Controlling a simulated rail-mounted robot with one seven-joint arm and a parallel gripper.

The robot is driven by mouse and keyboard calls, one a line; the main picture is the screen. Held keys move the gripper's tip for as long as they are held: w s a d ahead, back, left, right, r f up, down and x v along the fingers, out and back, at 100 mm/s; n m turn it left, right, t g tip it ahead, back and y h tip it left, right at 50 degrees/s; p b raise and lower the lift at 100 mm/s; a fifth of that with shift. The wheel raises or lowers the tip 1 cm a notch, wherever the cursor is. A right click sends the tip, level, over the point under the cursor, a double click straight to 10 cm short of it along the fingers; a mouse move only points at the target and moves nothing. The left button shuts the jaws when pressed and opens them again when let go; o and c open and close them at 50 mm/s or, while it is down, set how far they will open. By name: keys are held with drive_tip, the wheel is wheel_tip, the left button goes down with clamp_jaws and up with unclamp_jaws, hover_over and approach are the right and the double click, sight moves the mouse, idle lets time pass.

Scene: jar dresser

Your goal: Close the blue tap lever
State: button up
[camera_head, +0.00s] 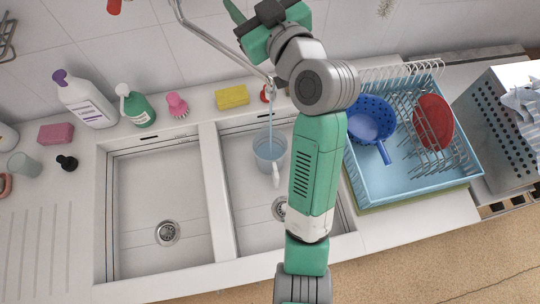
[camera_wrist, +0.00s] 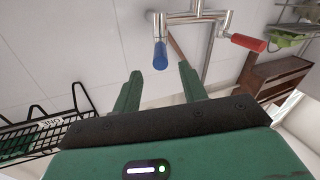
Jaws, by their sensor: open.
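The blue tap lever (camera_wrist: 160,55) hangs from the left end of the metal tap body (camera_wrist: 195,17) in the wrist view. My gripper (camera_wrist: 160,69) is open, its two green fingers on either side of the line to the lever. The lever appears beyond the fingertips; I cannot tell whether it touches them. The red lever (camera_wrist: 248,42) is on the right of the tap. In the head view my gripper is at the top, partly cut off, beside the tap spout (camera_head: 215,43). Water runs from the spout into a clear mug (camera_head: 269,150) in the right basin. The blue lever is not visible there.
A blue dish rack (camera_head: 408,190) with a blue colander (camera_head: 371,118) and a red bowl (camera_head: 433,122) stands right of the sink. Bottles, a pink brush (camera_head: 177,105) and a yellow sponge (camera_head: 232,97) line the back ledge. A black wire rack (camera_wrist: 50,128) is left in the wrist view.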

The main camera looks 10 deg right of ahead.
drive_tip(key=shift+c, duration=0.4)
clamp_jaws()
drive_tip(key=d+r+m+g+y+p, duration=0.25)
drive_tip(key=d+m+p, duration=0.75)
drive_tip(key=m, duration=0.5)
drive_tip(key=w+a+f+p, duration=0.1)
drive_tip(key=w+a+p, duration=0.1)
drive_tip(key=w+a, duration=0.5)
drive_tip(key=shift+a+f+y+p, duration=0.3)
drive_tip(key=shift+a+f+y, duration=0.15)
drive_tip(key=shift+a, duration=0.85)
